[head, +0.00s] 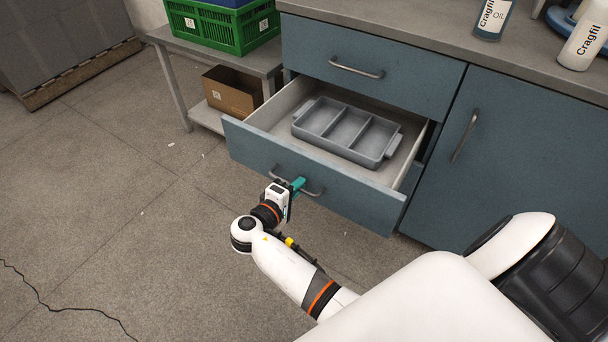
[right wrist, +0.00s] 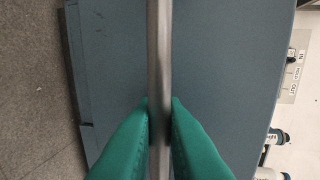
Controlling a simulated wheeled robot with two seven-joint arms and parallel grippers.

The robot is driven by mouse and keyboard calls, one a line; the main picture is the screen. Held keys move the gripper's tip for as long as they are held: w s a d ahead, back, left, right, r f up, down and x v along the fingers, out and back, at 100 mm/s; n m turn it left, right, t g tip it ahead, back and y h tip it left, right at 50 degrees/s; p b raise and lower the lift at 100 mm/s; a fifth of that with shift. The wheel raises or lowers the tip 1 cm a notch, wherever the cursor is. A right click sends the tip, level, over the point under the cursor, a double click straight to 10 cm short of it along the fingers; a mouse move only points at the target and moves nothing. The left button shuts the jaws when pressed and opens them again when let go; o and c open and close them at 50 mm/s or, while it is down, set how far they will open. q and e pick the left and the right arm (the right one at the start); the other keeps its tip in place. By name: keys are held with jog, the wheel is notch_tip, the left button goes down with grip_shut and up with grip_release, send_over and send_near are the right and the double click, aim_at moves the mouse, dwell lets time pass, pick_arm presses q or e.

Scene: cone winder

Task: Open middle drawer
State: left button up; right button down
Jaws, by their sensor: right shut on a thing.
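The middle drawer (head: 310,172) has a blue front and stands pulled well out of the cabinet. A grey tray with three compartments (head: 345,132) lies inside it. My right gripper (head: 298,184) is at the drawer's front with its green fingers shut on the curved metal handle (head: 315,192). In the right wrist view the handle bar (right wrist: 160,70) runs upright between the two green fingertips (right wrist: 160,105). The top drawer (head: 370,72) above is closed. My left gripper is not in view.
A cabinet door (head: 500,150) with a handle is closed at the right. A grey bench (head: 180,70) with a green crate (head: 235,30) and a cardboard box (head: 230,95) stands left of the drawer. Bottles (head: 492,18) stand on the worktop.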

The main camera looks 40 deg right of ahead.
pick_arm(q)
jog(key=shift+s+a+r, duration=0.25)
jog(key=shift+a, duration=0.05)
pick_arm(e)
jog(key=shift+f+v, duration=0.2)
jog(key=shift+v, duration=0.6)
jog(key=shift+f+v, duration=0.15)
jog(key=shift+v, duration=0.7)
jog(key=c, duration=1.9)
grip_release()
